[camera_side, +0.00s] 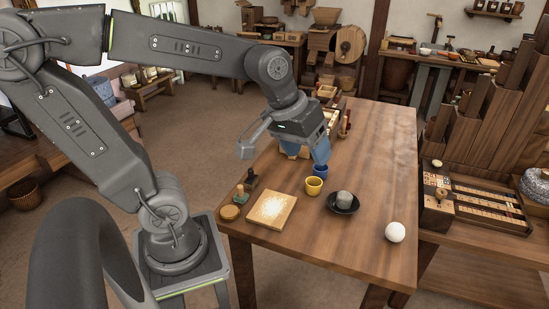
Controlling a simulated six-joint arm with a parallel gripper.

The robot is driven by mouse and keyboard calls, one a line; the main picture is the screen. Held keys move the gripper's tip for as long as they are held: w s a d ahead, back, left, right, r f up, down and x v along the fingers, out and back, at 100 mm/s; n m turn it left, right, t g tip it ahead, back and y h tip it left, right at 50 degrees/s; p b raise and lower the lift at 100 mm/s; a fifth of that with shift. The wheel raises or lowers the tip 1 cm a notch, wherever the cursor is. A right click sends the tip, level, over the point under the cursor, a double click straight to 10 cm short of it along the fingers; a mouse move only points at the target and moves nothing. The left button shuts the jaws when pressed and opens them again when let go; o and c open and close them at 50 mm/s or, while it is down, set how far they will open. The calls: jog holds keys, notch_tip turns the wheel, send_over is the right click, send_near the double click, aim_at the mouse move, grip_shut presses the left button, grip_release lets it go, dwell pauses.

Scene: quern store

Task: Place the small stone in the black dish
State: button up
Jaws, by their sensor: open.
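A small grey stone (344,197) sits in the black dish (343,209) on the wooden table. It appears to rest within the dish's rim, with nothing gripping it. My gripper (284,154) is open above the table, behind and to the left of the dish and apart from the stone. One grey finger reaches out to the left; a blue part shows on the right side. I see nothing held between the fingers.
A yellow cup (313,186) and a blue cup (320,171) stand just behind the dish, the blue one close under my gripper. A square board (271,210) lies left, a white ball (395,232) right. The table's right rear (382,140) is clear.

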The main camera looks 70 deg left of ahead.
jog(key=s+m, duration=0.4)
jog(key=s, duration=0.2)
jog(key=shift+s+d+m+t+y, duration=0.3)
jog(key=shift+s+d+m+t, duration=0.1)
jog(key=shift+d, duration=0.05)
